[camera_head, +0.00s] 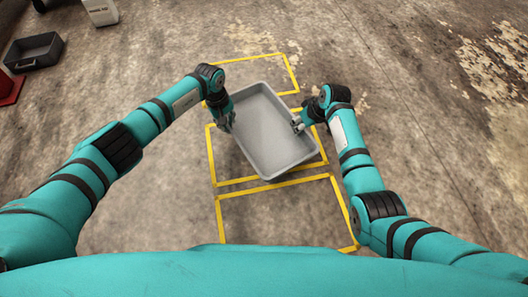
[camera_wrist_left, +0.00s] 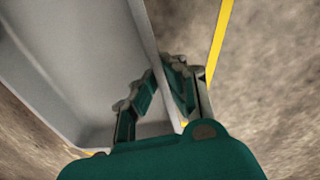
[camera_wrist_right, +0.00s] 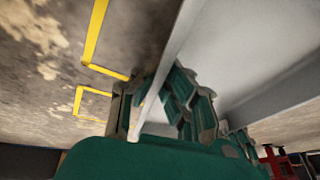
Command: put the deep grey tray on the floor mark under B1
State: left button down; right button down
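A grey, deep rectangular tray (camera_head: 268,128) is between my two arms, turned slightly against the yellow floor outlines. It covers much of the middle yellow outline (camera_head: 212,160) and part of the far one (camera_head: 292,72). My left gripper (camera_head: 229,122) has its fingers on either side of the tray's left rim, pinching it; the rim also shows in the left wrist view (camera_wrist_left: 145,35). My right gripper (camera_head: 298,125) is on the right rim, which runs between its fingers in the right wrist view (camera_wrist_right: 175,50). I cannot tell how high the tray is. No B1 label is readable.
A near yellow outline (camera_head: 219,215) lies empty in front of my base. A dark grey tray (camera_head: 34,52), a red object (camera_head: 10,88) and a white container (camera_head: 101,11) stand at the far left. The worn concrete floor to the right is clear.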

aim_at(298, 136)
pick_arm(q)
jog(key=shift+a+f, duration=0.15)
jog(key=shift+f, duration=0.5)
pick_arm(e)
jog(key=shift+d+f, duration=0.15)
jog(key=shift+f, duration=0.55)
